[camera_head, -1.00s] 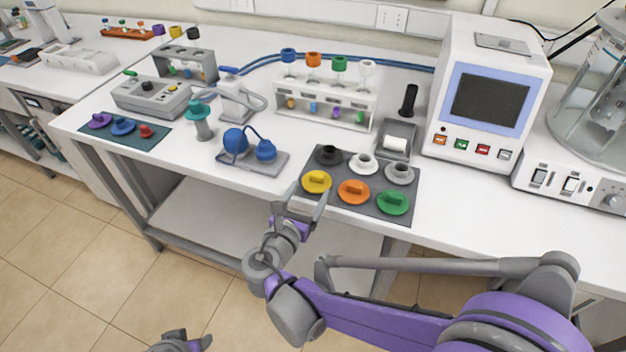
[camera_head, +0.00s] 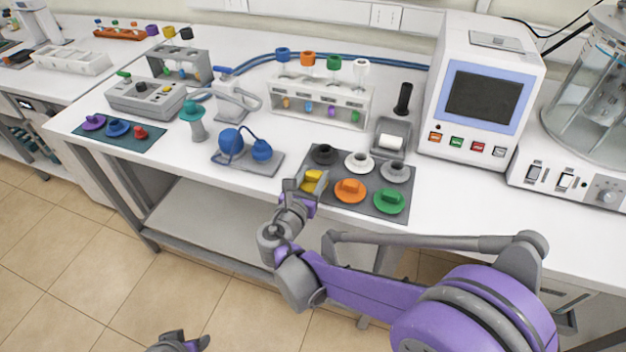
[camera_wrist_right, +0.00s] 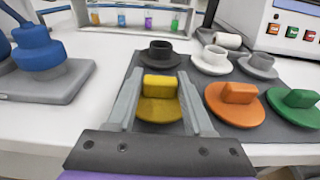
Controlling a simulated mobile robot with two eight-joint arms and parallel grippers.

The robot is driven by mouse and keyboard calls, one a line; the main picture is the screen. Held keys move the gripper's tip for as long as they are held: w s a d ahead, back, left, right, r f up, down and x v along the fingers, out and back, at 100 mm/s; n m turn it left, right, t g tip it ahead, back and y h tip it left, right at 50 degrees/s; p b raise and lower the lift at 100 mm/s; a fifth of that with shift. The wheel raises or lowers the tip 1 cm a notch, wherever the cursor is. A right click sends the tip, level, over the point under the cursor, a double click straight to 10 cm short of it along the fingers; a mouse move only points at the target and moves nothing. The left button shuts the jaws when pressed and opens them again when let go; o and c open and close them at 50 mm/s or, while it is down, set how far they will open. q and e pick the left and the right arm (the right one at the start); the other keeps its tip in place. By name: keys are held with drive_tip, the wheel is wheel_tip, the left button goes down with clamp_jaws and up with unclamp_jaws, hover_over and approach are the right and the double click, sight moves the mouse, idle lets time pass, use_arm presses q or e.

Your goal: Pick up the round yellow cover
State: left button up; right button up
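The round yellow cover (camera_head: 312,176) lies on the dark grey mat (camera_head: 334,205) at its front left corner. It also shows in the right wrist view (camera_wrist_right: 159,98), a flat disc with a block-shaped handle on top. My right gripper (camera_head: 306,184) is at the cover, with its fingers on either side of it. In the right wrist view the two fingers (camera_wrist_right: 160,97) are spread apart, with a visible gap to the handle on both sides. My left gripper (camera_head: 182,342) is low at the bottom edge, over the floor; its fingers are too cut off to judge.
On the same mat are orange (camera_head: 350,191), green (camera_head: 389,201), black (camera_head: 324,154), white (camera_head: 360,162) and grey (camera_head: 395,172) covers. A blue pump-like device (camera_head: 240,150) stands left of the mat.

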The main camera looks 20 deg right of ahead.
clamp_jaws()
